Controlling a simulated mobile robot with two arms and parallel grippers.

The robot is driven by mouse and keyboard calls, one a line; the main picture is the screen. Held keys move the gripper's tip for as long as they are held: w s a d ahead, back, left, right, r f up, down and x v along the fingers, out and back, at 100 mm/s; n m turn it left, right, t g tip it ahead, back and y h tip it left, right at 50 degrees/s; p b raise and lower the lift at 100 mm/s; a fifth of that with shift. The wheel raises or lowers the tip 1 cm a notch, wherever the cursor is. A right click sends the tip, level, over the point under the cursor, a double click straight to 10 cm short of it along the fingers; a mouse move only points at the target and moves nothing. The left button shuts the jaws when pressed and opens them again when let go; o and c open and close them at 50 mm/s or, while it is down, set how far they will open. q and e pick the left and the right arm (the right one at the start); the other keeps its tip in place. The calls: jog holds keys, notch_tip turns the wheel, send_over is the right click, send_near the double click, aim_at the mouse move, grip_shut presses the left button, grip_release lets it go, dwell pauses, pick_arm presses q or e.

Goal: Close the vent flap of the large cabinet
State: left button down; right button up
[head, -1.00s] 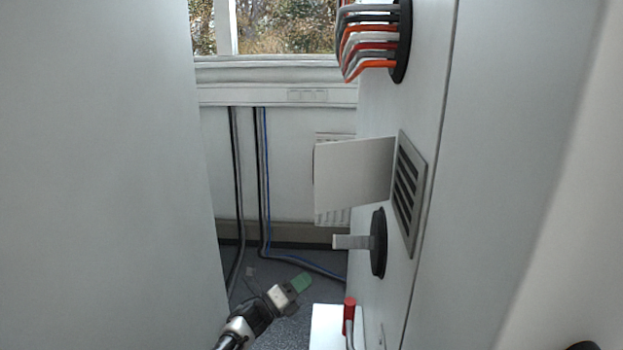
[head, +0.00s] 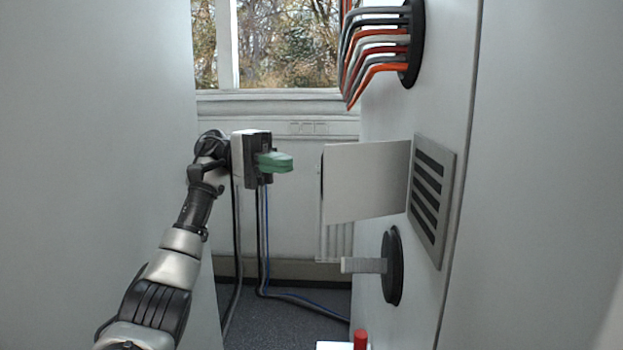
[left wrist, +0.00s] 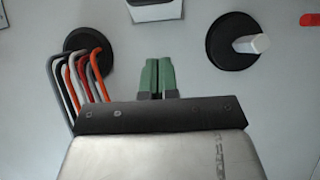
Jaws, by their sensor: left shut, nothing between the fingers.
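The vent flap (head: 367,182) is a pale flat panel on the large cabinet's side wall (head: 440,90). It stands open, swung out to the left from the slotted grey vent (head: 432,200). My left gripper (head: 290,162) has green fingers that are shut and empty. In the head view it is left of the flap, apart from it, and points right toward the cabinet. In the left wrist view the shut fingers (left wrist: 157,78) show in front of the cabinet wall, and part of the vent area (left wrist: 155,10) is cut off at the top edge. My right gripper is not in view.
Bent grey, red and orange cables (head: 375,50) leave a black disc above the vent. A black round mount (head: 393,265) with a grey handle projects below the flap. A red-topped item (head: 360,340) is at the bottom. A pale wall (head: 100,120) bounds the aisle on the left.

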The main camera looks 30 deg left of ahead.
pick_arm(q)
jog(key=s+d, duration=0.3)
jog(key=d, duration=0.5)
jog(key=shift+s, duration=0.4)
jog(key=shift+d, duration=0.15)
